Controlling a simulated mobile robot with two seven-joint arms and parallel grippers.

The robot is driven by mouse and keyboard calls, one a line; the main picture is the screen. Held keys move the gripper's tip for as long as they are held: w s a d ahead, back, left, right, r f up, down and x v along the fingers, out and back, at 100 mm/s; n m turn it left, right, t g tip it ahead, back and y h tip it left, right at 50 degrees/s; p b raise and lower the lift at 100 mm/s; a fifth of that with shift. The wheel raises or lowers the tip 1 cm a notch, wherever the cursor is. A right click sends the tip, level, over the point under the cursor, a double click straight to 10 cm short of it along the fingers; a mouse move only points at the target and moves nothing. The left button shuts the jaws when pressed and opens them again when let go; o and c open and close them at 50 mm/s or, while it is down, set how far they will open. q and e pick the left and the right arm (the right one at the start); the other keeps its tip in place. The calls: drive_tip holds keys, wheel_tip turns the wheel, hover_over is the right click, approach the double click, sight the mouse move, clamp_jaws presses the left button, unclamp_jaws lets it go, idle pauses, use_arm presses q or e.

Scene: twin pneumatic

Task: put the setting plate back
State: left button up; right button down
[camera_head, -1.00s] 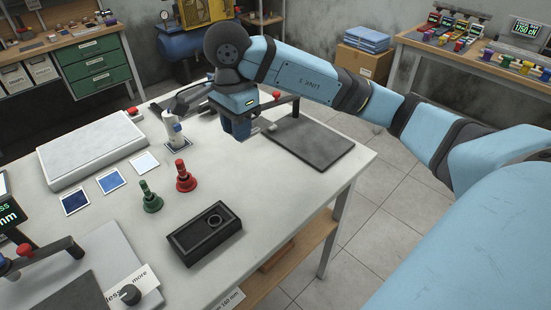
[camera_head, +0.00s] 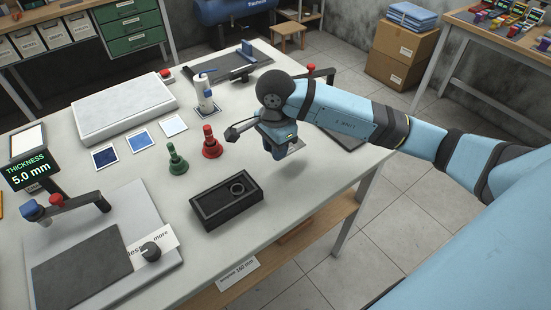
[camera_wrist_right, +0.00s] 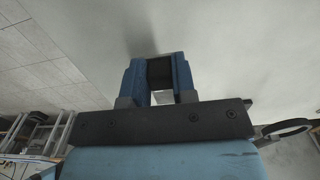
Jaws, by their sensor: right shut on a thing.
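My right gripper (camera_head: 278,150) is above the table, behind and to the right of the black block (camera_head: 212,212) with a round recess. In the wrist view its blue fingers (camera_wrist_right: 158,80) are closed on a small dark grey piece, likely the setting plate (camera_wrist_right: 160,72), over bare pale tabletop. In the head view a small pale grey bit (camera_head: 297,146) shows beside the fingers; the rest of the held piece is hidden. The gripper is apart from the block. My left gripper is not in view.
A thickness display (camera_head: 27,166) reads 5.0 mm at far left.

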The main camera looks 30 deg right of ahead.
sight(275, 168)
drive_tip(key=shift+f, duration=2.3)
drive_tip(key=shift+f, duration=0.2)
drive_tip(key=c, duration=0.9)
unclamp_jaws()
drive_tip(key=shift+r, duration=0.1)
